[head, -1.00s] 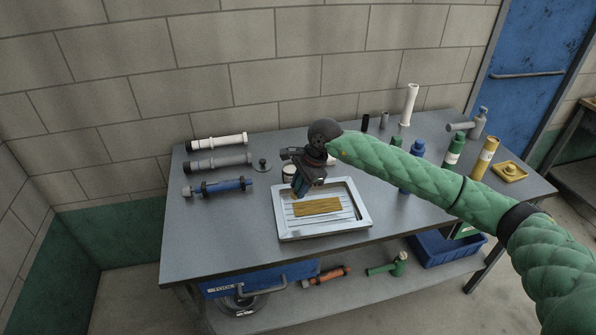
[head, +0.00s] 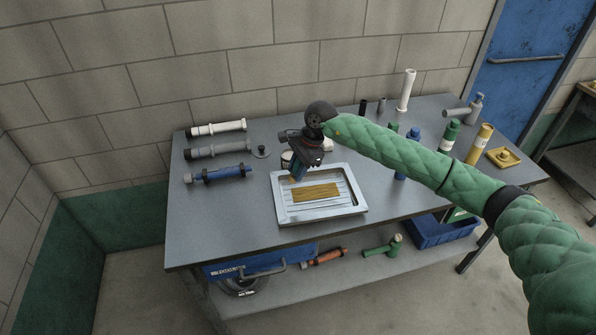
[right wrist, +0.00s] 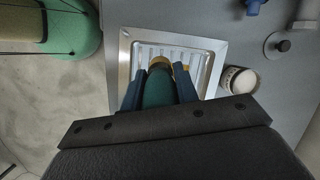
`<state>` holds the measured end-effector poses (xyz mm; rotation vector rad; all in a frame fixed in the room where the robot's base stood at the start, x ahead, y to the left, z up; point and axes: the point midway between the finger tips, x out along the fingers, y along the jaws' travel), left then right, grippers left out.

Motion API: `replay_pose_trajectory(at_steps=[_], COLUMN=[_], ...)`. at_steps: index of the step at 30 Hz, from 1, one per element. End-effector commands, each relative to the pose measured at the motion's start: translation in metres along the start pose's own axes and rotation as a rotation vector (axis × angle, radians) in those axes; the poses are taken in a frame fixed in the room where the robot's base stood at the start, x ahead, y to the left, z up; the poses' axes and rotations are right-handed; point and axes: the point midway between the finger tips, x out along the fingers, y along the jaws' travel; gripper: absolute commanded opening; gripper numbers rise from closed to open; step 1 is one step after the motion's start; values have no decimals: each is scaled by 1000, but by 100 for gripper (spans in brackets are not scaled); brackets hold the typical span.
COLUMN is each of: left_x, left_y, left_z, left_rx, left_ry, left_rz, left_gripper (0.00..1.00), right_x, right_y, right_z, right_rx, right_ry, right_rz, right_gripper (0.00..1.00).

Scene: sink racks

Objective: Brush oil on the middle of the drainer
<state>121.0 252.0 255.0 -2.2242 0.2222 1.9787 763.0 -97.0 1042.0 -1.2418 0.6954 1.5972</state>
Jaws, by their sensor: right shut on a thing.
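The drainer (head: 281,212) is a pale metal tray with raised slats, lying flat on the grey table. A golden-brown patch (head: 317,192) covers the middle of its slats. My right gripper (head: 296,177) is over the drainer's back left part, pointing down. In the right wrist view its blue fingers (right wrist: 160,92) are shut on a green handle (right wrist: 158,90), likely the brush. A yellowish bit shows at the far end of the handle. The brush tip is hidden, so I cannot tell whether it touches the drainer. My left gripper is not in view.
White, grey and blue tubes (head: 218,174) lie at the table's left. A small white-rimmed jar (right wrist: 238,81) stands close beside the drainer. Bottles and a yellow dish (head: 502,157) stand at the right. A blue bin (head: 440,234) is on the lower shelf. The table's front left is clear.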

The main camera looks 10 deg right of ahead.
Motion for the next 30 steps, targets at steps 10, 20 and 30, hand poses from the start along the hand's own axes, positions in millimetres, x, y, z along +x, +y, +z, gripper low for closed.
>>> replay_pose_trajectory(at_steps=[10,20,30], left_x=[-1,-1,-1], left_y=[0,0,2], left_z=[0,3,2], left_rx=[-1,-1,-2], left_ry=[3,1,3], left_rz=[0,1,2], left_gripper=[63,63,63], right_x=[16,43,47], right_y=[2,6,6], right_z=[-4,-14,-15], right_rx=[-2,-2,-3], right_ry=[-11,-11,-10], right_rz=[20,18,17], right_gripper=[7,7,7])
